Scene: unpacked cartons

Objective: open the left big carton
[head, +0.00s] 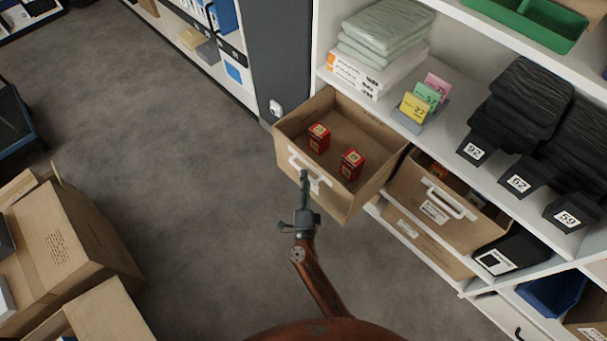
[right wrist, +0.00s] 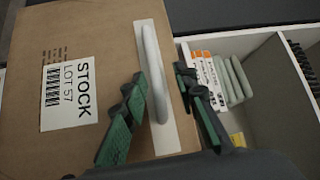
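The left big carton (head: 343,205) is a brown open-topped box that juts well out of the shelf over the floor. Two small red boxes, one nearer the left (head: 318,138) and one nearer the right (head: 351,164), stand inside. Its front has a white handle (head: 321,180), partly hidden by my right gripper (head: 304,176). In the right wrist view the handle (right wrist: 154,75) lies between the two separated fingers of the open gripper (right wrist: 163,95), with gaps visible beside it. A "STOCK LOT 57" label (right wrist: 69,92) is on the front. My left gripper is out of view.
A second carton (head: 408,187) with a white handle sits in the shelf to the right. Above are paper packs (head: 382,35), colored cards (head: 425,95) and black bundles (head: 530,95). Brown cartons (head: 62,245) stand at lower left. The grey floor between is clear.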

